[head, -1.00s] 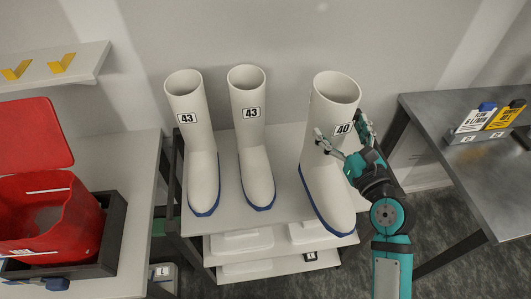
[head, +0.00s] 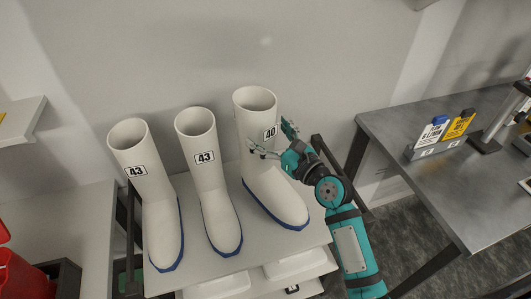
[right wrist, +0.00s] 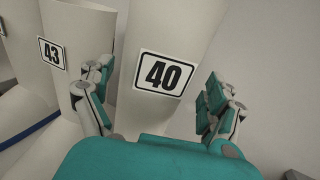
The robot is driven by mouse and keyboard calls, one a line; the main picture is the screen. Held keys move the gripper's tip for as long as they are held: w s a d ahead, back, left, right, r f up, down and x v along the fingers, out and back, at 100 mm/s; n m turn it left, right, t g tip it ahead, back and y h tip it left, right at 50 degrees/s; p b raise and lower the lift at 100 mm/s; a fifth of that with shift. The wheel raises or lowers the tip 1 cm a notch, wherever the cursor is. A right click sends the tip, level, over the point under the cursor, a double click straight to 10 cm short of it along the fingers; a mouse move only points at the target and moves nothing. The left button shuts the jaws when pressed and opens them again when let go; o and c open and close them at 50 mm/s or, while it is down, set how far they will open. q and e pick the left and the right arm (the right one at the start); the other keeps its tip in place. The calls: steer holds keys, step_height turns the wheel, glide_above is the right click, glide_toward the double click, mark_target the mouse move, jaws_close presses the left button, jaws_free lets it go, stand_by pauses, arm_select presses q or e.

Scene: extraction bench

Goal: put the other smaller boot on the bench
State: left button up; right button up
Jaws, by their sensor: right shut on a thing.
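The white boot marked 40 (head: 257,150), with a blue sole edge, is upright over the right part of the grey bench top (head: 190,275). I cannot tell whether its sole touches the bench. My right gripper (head: 270,140) is shut on its shaft, with fingers on either side of the label. In the right wrist view the boot (right wrist: 150,110) fills the space between the fingers (right wrist: 155,100). Two white boots marked 43, a left one (head: 150,200) and a middle one (head: 205,180), stand on the bench. My left gripper is out of view.
A metal table (head: 430,165) at the right holds a stand with blue-topped and yellow cards (head: 440,140). A red container (head: 20,275) is at the lower left. A wall is behind the boots. White trays (head: 300,265) lie on the bench's lower shelf.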

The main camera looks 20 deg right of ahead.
mark_target(270, 148)
steer(key=shift+f+b, duration=0.5)
steer(key=shift+f, duration=1.4)
steer(key=shift+f, duration=0.15)
steer(key=o, duration=1.4)
steer(key=shift+f, duration=0.1)
